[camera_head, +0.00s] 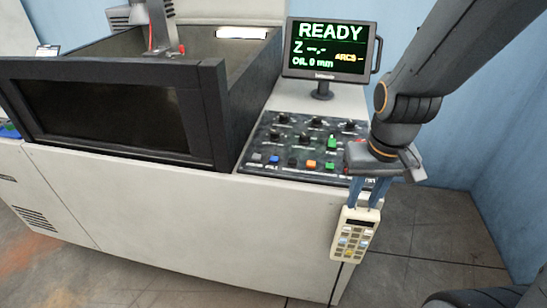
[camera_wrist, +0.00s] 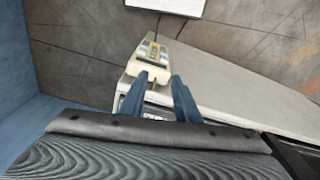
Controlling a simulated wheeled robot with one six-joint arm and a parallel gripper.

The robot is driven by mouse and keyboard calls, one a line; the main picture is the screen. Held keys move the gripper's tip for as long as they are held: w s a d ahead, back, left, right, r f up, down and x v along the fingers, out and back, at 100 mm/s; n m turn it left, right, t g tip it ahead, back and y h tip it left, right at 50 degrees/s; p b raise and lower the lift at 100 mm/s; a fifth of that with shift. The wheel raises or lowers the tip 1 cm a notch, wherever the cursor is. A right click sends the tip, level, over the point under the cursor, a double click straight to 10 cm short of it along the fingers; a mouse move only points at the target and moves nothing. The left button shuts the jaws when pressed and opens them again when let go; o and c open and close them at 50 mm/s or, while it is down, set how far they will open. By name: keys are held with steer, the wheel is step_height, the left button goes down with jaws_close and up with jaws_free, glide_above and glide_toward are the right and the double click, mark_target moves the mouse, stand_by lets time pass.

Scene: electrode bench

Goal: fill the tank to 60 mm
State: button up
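The tank (camera_head: 217,105) is at the left of the machine, with a dark front window (camera_head: 110,115). No liquid level can be made out. The screen (camera_head: 325,50) reads READY, Z with dashes and oil 0 mm. The control panel (camera_head: 300,140) has black knobs and green, orange and blue buttons. My gripper (camera_head: 364,204) points down at the panel's right front corner, its blue fingers apart. Its tips are at the top of a cream keypad pendant (camera_head: 353,238). In the wrist view, the pendant (camera_wrist: 152,52) lies just beyond the fingertips (camera_wrist: 159,78); contact cannot be told.
The cabinet's white front (camera_head: 200,210) runs below the tank and panel. Blue walls (camera_head: 500,130) stand behind and at the right. Grey tiled floor (camera_head: 430,240) is open at the right. A machine head (camera_head: 163,30) stands over the tank.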

jaws_close()
stand_by(1.4)
